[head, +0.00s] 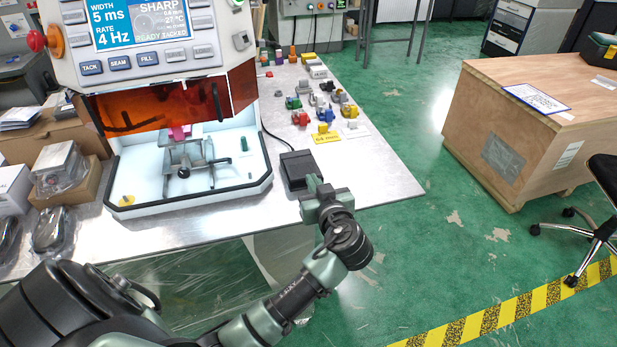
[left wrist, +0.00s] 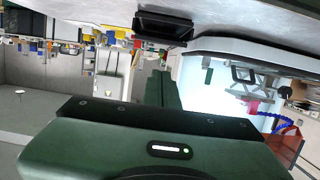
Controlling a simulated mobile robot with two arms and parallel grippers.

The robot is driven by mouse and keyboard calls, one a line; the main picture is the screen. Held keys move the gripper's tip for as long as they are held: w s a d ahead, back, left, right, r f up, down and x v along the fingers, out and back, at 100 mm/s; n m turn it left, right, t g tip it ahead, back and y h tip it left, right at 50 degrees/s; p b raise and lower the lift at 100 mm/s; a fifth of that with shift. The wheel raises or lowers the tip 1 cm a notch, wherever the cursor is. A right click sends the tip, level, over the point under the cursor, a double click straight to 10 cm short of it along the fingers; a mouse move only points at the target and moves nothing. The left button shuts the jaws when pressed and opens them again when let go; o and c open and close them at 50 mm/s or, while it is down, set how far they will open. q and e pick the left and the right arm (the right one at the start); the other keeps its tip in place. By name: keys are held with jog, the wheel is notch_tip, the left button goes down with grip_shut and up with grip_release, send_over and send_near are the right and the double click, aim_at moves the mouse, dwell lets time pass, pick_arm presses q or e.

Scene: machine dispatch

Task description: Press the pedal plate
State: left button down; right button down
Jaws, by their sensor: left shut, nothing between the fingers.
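The pedal (head: 298,166) is a dark grey box with a flat top plate on the metal bench, just right of the machine. It also shows in the left wrist view (left wrist: 163,27), at the top, where the picture is upside down. My left gripper (head: 314,184) is shut and empty at the near edge of the pedal. Its fingers (left wrist: 161,84) point toward the pedal in the left wrist view, and a small gap seems to show between them. In the head view the fingertips overlap the pedal's near edge, so contact is hard to tell. My right gripper is not in view.
The laser machine (head: 185,165), with a white bed and orange shield, stands left of the pedal. Several small coloured parts (head: 325,105) sit behind it on the bench. Boxes and bagged items (head: 60,170) lie at the left. A wooden crate (head: 520,130) stands across the green floor.

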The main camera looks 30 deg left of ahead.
pick_arm(q)
jog(key=shift+v, duration=1.25)
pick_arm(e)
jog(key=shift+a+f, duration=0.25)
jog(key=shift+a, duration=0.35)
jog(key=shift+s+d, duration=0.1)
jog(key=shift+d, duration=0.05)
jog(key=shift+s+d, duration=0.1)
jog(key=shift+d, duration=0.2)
